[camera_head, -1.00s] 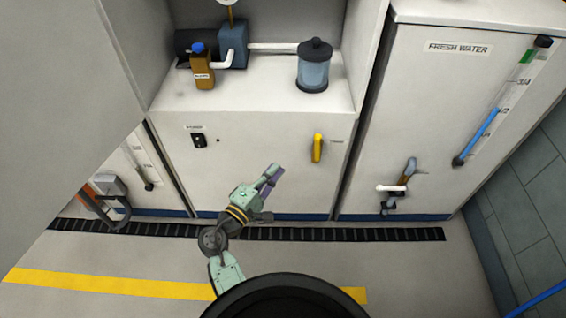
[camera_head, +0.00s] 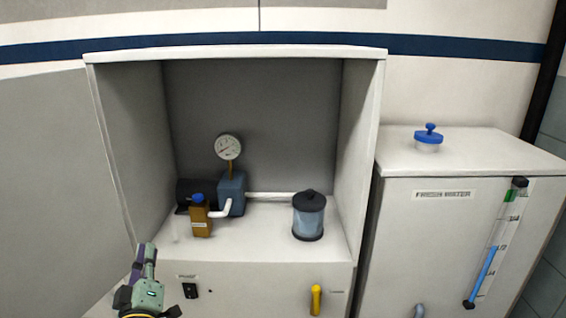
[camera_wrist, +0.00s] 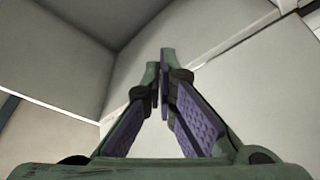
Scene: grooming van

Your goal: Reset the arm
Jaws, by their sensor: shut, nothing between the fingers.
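My gripper (camera_head: 148,255) is at the lower left of the head view, pointing up, in front of the left part of the open cabinet. It is green with purple finger pads. In the wrist view my gripper (camera_wrist: 161,62) has its two fingertips together with nothing between them. Pale grey panels and a corner fill the view behind it. Most of my arm is below the edge of the head view.
A yellow handle (camera_head: 316,300) is below.

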